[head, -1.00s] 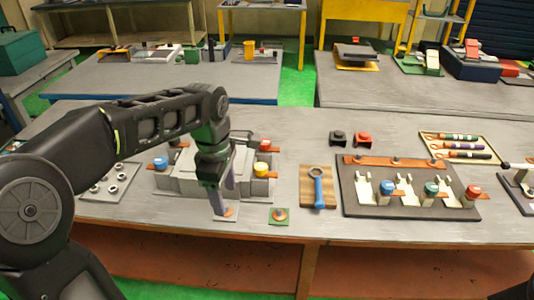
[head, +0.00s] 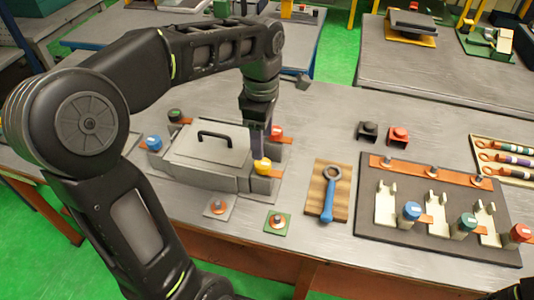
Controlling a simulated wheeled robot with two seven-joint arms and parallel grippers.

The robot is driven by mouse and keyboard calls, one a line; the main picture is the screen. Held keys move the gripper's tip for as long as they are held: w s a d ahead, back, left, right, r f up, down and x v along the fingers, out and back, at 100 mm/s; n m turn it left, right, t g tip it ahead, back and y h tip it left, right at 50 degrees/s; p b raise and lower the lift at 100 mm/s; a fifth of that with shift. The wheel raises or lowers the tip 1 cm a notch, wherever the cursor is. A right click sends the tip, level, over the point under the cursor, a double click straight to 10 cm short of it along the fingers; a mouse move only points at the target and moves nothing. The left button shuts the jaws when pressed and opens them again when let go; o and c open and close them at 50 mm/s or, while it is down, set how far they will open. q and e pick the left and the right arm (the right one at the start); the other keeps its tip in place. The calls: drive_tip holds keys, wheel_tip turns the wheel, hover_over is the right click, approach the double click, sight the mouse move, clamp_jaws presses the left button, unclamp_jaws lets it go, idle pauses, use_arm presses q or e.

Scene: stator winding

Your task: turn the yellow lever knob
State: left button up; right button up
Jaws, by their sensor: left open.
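The yellow lever knob (head: 262,166) stands at the front right corner of a grey box-like fixture (head: 205,160) with a black handle on its lid. It has an orange strip beside it. My left gripper (head: 259,150) points down right at the yellow knob, with its fingers just above or around its top. It is open, but the fingers overlap in this view and I cannot tell whether they touch the knob. My right gripper is not in view.
A red knob (head: 277,131), a blue knob (head: 154,143) and a dark green knob (head: 175,114) stand around the fixture. A blue wrench (head: 327,200) lies on a wooden board to the right. A dark board (head: 370,215) with clips and knobs lies further right.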

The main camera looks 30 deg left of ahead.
sight(263, 163)
use_arm(q)
drive_tip(key=shift+f+p, duration=0.55)
drive_tip(key=shift+f, duration=3.45)
drive_tip(key=shift+w, duration=0.1)
clamp_jaws()
